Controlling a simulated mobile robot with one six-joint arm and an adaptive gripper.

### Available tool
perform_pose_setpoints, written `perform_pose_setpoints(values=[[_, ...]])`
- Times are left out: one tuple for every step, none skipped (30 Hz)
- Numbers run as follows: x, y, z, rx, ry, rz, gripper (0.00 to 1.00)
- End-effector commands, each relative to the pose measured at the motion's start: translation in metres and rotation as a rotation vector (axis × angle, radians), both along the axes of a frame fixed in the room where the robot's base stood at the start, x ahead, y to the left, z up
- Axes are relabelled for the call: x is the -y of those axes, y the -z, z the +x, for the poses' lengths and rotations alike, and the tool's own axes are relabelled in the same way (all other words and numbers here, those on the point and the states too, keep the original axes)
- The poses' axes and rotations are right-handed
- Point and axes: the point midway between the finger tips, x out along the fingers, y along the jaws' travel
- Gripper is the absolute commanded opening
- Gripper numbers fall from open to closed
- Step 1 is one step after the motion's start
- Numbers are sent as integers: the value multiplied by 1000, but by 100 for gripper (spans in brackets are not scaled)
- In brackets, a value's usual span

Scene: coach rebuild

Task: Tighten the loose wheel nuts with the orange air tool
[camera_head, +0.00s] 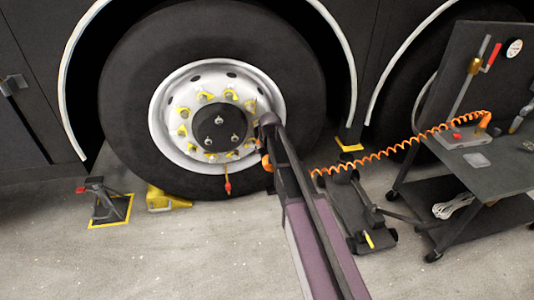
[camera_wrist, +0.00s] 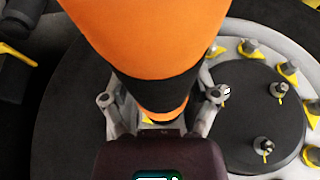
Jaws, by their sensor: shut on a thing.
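My gripper (camera_wrist: 163,102) is shut on the orange air tool (camera_wrist: 140,35), its fingers on both sides of the tool's black and orange body. In the head view my arm hides most of the tool, and only a small orange part (camera_head: 267,162) shows at the right of the wheel rim. The wheel (camera_head: 130,110) has a pale rim with a ring of wheel nuts (camera_head: 205,97) bearing yellow pointers around a dark hub (camera_head: 213,139). Several nuts (camera_wrist: 250,47) also show right of the tool in the wrist view. Whether the tool touches a nut is hidden.
An orange coiled hose (camera_head: 400,147) runs from near the tool to a dark cart (camera_head: 490,157) at right. A floor jack (camera_head: 352,210) lies below it. A jack stand (camera_head: 103,202) and yellow chock (camera_head: 165,200) stand left. A red tag (camera_head: 228,187) hangs from the rim. The front floor is clear.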

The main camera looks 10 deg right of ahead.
Motion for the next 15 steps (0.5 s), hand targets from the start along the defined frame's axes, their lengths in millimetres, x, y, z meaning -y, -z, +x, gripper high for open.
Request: perform_pose_setpoints(values=[[0,-1,4,2,0,0,17],[0,-1,5,2,0,0,17],[0,-1,6,2,0,0,17],[0,-1,7,2,0,0,17],[0,-1,8,2,0,0,17],[0,-1,9,2,0,0,17],[0,0,9,2,0,0,17],[0,-1,10,2,0,0,17],[0,-1,10,2,1,0,17],[0,-1,10,2,1,0,17],[0,0,11,2,1,0,17],[1,-1,11,2,1,0,17],[1,0,11,2,1,0,17],[1,0,11,2,1,0,17],[1,0,11,2,1,0,17]])
